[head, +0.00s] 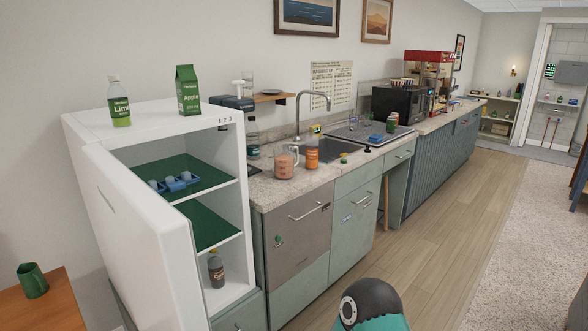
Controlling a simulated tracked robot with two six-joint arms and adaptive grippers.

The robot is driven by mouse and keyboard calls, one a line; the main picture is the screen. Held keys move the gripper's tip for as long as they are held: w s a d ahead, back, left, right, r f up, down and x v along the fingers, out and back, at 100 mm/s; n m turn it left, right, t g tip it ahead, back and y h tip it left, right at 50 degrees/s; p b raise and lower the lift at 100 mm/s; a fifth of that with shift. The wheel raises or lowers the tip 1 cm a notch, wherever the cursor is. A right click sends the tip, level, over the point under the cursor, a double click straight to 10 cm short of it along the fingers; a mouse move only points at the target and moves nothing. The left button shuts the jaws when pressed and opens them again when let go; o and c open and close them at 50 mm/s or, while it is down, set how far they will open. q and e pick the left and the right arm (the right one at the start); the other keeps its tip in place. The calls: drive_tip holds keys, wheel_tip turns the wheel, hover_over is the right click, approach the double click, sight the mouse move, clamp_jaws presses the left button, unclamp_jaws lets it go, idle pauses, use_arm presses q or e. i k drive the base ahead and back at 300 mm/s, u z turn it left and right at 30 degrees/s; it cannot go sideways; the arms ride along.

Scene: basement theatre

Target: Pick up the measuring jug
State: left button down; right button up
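The measuring jug (285,163) stands upright on the counter, left of the sink, near the counter's front edge. It looks clear, with pinkish-brown contents or tint, and its handle shows at its right upper side. An orange jar or bottle (312,153) stands just right of it. Neither of my grippers is in view. A teal and black part of my own arm shows at the bottom edge, well in front of the counter and apart from the jug.
A white fridge (247,200) stands open left of the counter, its door (135,235) swung toward me. A dark bottle (253,138) stands behind the jug. The sink (335,150) and faucet are to its right. The wooden floor (430,250) before the cabinets is clear.

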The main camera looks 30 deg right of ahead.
sight(284, 164)
drive_tip(key=z, duration=0.35)
drive_tip(key=k, duration=0.2)
drive_tip(key=z, duration=0.15)
drive_tip(key=i, duration=0.2)
drive_tip(key=z, duration=2.1)
drive_tip(key=i, duration=2.15)
drive_tip(key=z, duration=0.65)
drive_tip(key=i, duration=0.35)
drive_tip(key=u, duration=2.65)
